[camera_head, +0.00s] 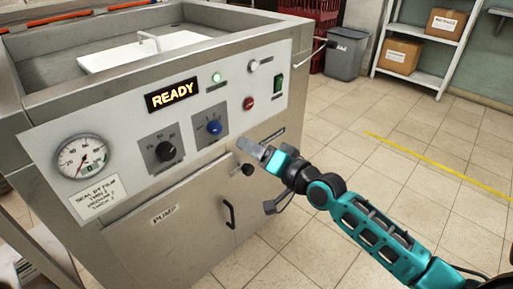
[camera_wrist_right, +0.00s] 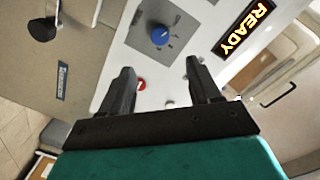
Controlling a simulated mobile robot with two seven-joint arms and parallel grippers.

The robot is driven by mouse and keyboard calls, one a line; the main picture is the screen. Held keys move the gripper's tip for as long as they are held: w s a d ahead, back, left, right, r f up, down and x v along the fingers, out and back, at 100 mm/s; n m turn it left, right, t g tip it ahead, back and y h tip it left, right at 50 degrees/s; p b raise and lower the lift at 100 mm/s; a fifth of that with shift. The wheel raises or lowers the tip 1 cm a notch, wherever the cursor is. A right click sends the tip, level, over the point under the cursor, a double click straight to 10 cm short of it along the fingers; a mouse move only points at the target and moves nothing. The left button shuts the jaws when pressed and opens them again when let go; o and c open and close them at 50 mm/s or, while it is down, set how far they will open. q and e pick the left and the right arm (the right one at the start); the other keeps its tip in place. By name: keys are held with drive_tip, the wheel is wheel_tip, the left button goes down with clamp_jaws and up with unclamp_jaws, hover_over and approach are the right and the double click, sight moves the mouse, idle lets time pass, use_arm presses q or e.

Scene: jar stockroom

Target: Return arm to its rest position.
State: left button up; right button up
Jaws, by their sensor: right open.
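My right arm is teal and black and comes in from the lower right in the head view. Its gripper (camera_head: 262,153) is in front of the right part of the machine's control panel (camera_head: 222,143). In the right wrist view the two dark fingers (camera_wrist_right: 160,82) stand apart with nothing between them, so the gripper is open. Beyond the fingers are the blue knob (camera_wrist_right: 160,35) and a red button (camera_wrist_right: 141,85). My left gripper is not in view.
The steel machine (camera_head: 190,235) fills the left side, with a lit READY display (camera_head: 172,95), a gauge (camera_head: 80,158) and a door handle (camera_head: 229,213). A grey bin (camera_head: 345,55) and a shelf with boxes (camera_head: 401,55) stand behind. The tiled floor at right is clear.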

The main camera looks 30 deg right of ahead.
drive_tip(key=shift+s, duration=0.2)
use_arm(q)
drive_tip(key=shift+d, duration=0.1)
use_arm(e)
drive_tip(key=s+a+f+n+g+h, duration=0.1)
drive_tip(key=s+a+f+n+g, duration=0.25)
drive_tip(key=s+f, duration=0.5)
drive_tip(key=s+a+f+n+g+h, duration=0.1)
drive_tip(key=s+a+f+n+g, duration=0.1)
drive_tip(key=s+a+f+n, duration=0.45)
use_arm(q)
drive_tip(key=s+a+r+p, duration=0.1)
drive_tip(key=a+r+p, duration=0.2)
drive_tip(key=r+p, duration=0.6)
drive_tip(key=p, duration=0.4)
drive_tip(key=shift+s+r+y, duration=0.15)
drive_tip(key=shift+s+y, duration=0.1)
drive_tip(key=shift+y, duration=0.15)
use_arm(e)
drive_tip(key=s+d+r+m+h, duration=0.1)
drive_tip(key=s+d+r, duration=0.3)
drive_tip(key=r, duration=0.4)
drive_tip(key=shift+s+d+m+h, duration=0.35)
drive_tip(key=shift+s+h, duration=0.15)
drive_tip(key=shift+s, duration=0.25)
